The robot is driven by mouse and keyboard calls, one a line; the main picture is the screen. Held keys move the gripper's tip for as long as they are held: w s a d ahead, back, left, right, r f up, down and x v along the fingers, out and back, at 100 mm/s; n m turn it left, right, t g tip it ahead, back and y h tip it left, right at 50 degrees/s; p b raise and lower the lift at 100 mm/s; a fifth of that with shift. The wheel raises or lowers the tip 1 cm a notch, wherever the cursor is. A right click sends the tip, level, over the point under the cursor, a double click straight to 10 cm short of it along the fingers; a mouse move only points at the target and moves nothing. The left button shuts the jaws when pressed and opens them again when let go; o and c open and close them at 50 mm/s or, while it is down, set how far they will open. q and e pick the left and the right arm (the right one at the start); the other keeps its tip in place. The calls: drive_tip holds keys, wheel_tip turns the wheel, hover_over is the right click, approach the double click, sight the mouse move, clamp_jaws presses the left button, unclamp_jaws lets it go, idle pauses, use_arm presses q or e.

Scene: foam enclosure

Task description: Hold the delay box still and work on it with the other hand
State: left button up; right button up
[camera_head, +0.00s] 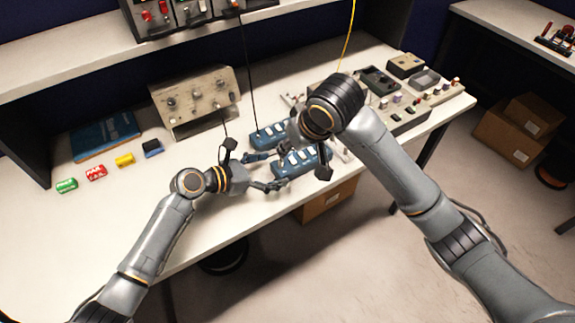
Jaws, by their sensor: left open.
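Two blue boxes with pale keys on top lie on the white table in the head view. I take the nearer one (313,160) for the delay box, though I cannot read a label. My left gripper (275,171) is open at its left end, with one finger on the far side and one on the near side. I cannot tell whether the fingers touch it. My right gripper (297,142) is above the boxes. My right wrist partly hides it, so its opening is unclear. The farther blue box (266,136) lies just behind.
A beige knobbed unit (195,101) stands behind my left gripper. A blue book (105,136) and small green, red, yellow and blue blocks lie at left. A beige control panel (412,106) fills the table's right end. A black cable hangs near the boxes. The front left table is clear.

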sight(302, 160)
use_arm(q)
drive_tip(key=x, duration=0.6)
drive_tip(key=shift+d+f, duration=0.1)
drive_tip(key=c, duration=1.7)
drive_tip(key=shift+o, duration=0.2)
use_arm(e)
drive_tip(key=shift+o, duration=1.1)
drive_tip(key=shift+w+a+f+n+g, duration=0.5)
drive_tip(key=shift+w+f+n, duration=0.35)
drive_tip(key=shift+f, duration=0.7)
drive_tip(key=shift+w+a+f+n+g, duration=0.5)
drive_tip(key=shift+f+n, duration=0.45)
drive_tip(key=shift+f, duration=0.55)
drive_tip(key=shift+w+a+f+n+g, duration=0.45)
drive_tip(key=shift+w+f+n, duration=0.45)
drive_tip(key=shift+f, duration=0.65)
drive_tip(key=shift+d, duration=0.1)
